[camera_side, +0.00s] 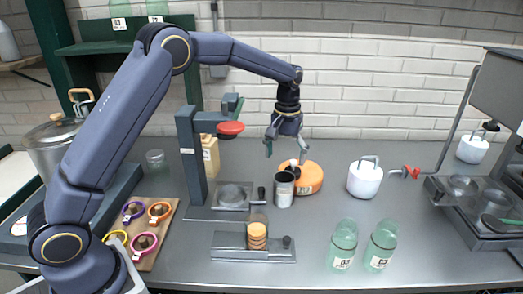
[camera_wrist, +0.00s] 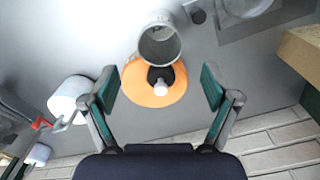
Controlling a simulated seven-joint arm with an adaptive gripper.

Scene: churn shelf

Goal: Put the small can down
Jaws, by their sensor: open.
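The small can (camera_side: 284,190) is a silvery metal cylinder with a dark open top. It stands upright on the grey worktop and also shows in the wrist view (camera_wrist: 160,45). My gripper (camera_side: 284,148) is above the can and the orange disc behind it, pointing down. Its two green-padded fingers are wide apart in the wrist view (camera_wrist: 159,88), with nothing between them. The can is clear of both fingers.
An orange disc (camera_side: 311,179) with a black knob (camera_wrist: 160,77) is close beside the can. A white lidded pot (camera_side: 364,181) stands to the right. A press stand (camera_side: 188,150) is left. Two green jars (camera_side: 344,240) stand in front right.

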